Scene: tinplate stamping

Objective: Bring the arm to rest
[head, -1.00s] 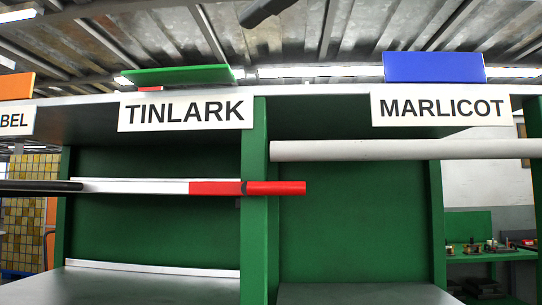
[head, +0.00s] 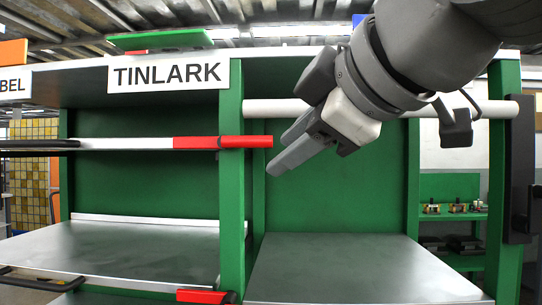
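My arm reaches in from the top right of the head view. My gripper (head: 290,160) points down and left in front of the right-hand bay, just right of the red end of a bar. I see it from the side, and its fingers overlap in the view, so I cannot tell whether it is open or shut. I see nothing held in it. My arm covers the place of the right bay's sign.
A green rack has a TINLARK bay with a bare grey shelf (head: 130,250) and a right bay with a bare shelf (head: 350,265). A red, white and black bar (head: 120,143) crosses the TINLARK bay. A white tube (head: 285,108) crosses the right bay. A lower red-ended bar (head: 205,296) shows below.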

